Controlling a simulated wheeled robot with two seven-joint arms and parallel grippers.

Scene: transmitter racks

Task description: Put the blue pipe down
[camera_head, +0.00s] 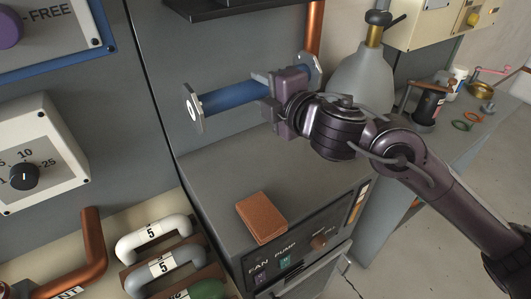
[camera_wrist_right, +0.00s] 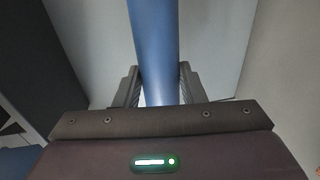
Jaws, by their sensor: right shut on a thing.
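The blue pipe (camera_head: 232,98) has a silver flange on each end and lies roughly level across the upper middle of the head view. My right gripper (camera_head: 268,88) is shut on the pipe near its right part. In the right wrist view the blue pipe (camera_wrist_right: 154,50) runs up between the two fingers (camera_wrist_right: 160,88). The pipe is held above the grey cabinet top (camera_head: 205,170), apart from it. My left gripper is not in view.
A brown block (camera_head: 262,218) lies on the front of the cabinet top. A grey flask-shaped vessel (camera_head: 362,85) stands behind my right arm. Copper pipe (camera_head: 314,30) rises behind. Handles (camera_head: 153,240) are at lower left. The cabinet top's left part is clear.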

